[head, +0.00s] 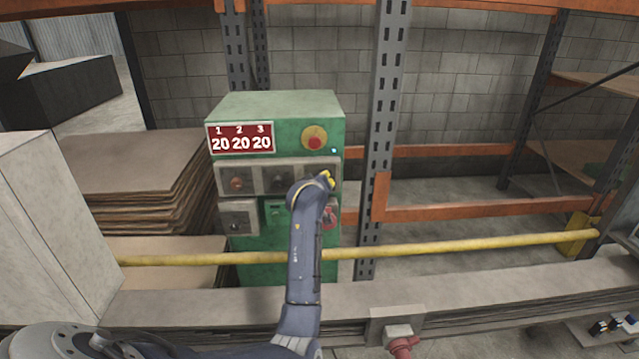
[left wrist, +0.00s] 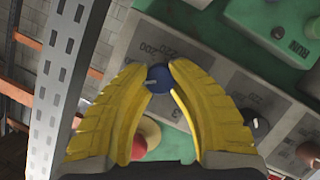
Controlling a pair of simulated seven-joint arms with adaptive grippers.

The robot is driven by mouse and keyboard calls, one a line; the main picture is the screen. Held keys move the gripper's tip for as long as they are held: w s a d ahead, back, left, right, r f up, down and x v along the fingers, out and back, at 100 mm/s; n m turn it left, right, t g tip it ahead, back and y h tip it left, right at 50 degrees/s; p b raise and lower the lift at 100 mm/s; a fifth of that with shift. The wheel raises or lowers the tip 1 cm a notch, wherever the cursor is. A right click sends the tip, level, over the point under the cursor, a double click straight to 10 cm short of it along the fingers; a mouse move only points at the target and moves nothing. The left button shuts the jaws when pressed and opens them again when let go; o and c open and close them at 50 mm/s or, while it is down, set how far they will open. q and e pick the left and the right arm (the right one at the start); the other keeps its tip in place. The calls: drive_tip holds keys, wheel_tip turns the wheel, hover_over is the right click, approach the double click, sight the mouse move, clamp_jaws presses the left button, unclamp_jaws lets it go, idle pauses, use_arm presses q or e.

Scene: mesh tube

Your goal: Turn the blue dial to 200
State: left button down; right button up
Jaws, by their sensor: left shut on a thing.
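The blue dial (left wrist: 159,79) sits on a grey plate with printed numbers, 200 and 220 among those beside it, in the left wrist view. A short white mark shows on the dial's left side. My left gripper (left wrist: 159,73) is shut on it, one yellow finger on each side. In the head view my left gripper (head: 327,180) is at the right end of the panel's upper row and hides the dial. The display (head: 240,138) on the green cabinet (head: 276,104) reads 20 under each of 1, 2 and 3. My right gripper is not in view.
A red button (head: 314,139) on a yellow base is above the dials. Other knobs (head: 236,184) sit to the left on the panel. A yellow rail (head: 450,247) crosses in front. A grey rack post (head: 383,130) stands right of the cabinet.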

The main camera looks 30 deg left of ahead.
use_arm(q)
drive_tip(key=m+g+y, duration=0.1)
drive_tip(key=m, duration=0.1)
drive_tip(key=shift+w+m, duration=0.1)
drive_tip(key=shift+m, duration=0.2)
drive_tip(key=shift+d+m+g+y, duration=0.1)
drive_tip(key=shift+m+g+y, duration=0.6)
drive_tip(key=shift+m, duration=0.5)
drive_tip(key=m+y, duration=0.1)
drive_tip(key=m, duration=0.1)
drive_tip(key=m+g+y, duration=0.1)
drive_tip(key=m+y, duration=0.1)
drive_tip(key=shift+g, duration=0.3)
drive_tip(key=shift+m, duration=0.4)
drive_tip(key=c, duration=1)
unclamp_jaws()
drive_tip(key=shift+c, duration=0.2)
drive_tip(key=shift+d, duration=0.1)
drive_tip(key=v, duration=0.7)
drive_tip(key=shift+d, duration=0.15)
